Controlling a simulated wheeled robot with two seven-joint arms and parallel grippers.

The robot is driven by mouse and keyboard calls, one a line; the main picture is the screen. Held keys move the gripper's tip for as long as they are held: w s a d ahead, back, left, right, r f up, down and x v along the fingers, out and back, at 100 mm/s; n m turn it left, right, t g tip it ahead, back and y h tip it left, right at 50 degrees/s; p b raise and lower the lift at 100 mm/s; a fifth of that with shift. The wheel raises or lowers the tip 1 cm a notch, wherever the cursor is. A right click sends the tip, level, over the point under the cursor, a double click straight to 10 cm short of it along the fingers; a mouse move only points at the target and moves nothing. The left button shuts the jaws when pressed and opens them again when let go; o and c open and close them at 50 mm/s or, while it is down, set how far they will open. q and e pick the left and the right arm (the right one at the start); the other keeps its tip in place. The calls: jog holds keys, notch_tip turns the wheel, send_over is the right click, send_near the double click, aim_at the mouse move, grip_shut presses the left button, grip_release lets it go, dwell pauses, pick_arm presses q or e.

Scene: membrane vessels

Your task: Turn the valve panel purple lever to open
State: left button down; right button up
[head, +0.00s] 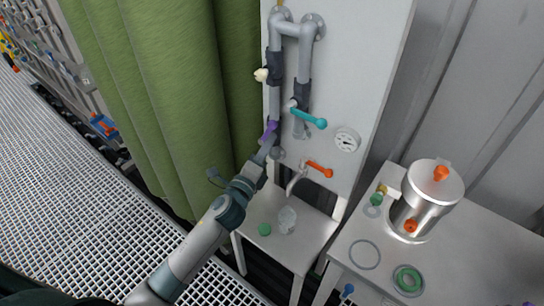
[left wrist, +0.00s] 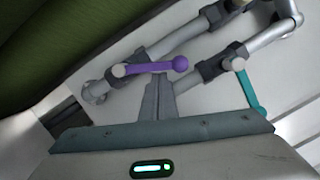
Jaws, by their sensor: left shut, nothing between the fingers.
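The purple lever (head: 270,130) is on the left pipe of the white valve panel (head: 352,95), low down. In the left wrist view the purple lever (left wrist: 150,67) runs from a pale pivot to a round knob, at a slight angle to the pipe behind it. My left gripper (head: 262,152) is at the lever's lower end and hides part of the valve. In the left wrist view its fingers (left wrist: 158,82) are shut and empty, with their tips just below the lever's middle; I cannot tell whether they touch it. My right gripper is not in view.
A teal lever (head: 309,115), a cream knob (head: 262,75), an orange-handled tap (head: 318,168) and a gauge (head: 347,140) are nearby. Green curtains (head: 165,90) hang on the left. A metal vessel (head: 427,205) stands on the right table.

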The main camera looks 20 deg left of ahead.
pick_arm(q)
jog(key=r+n+p, duration=0.1)
jog(key=a+n+p, duration=0.1)
jog(key=n+p, duration=0.1)
jog(key=shift+w+a+r+g, duration=0.25)
jog(key=shift+a+r+g, duration=0.05)
jog(key=shift+r, duration=0.05)
jog(key=shift+w+a+p, duration=0.15)
jog(key=shift+a+p, duration=0.25)
jog(key=shift+d, duration=0.1)
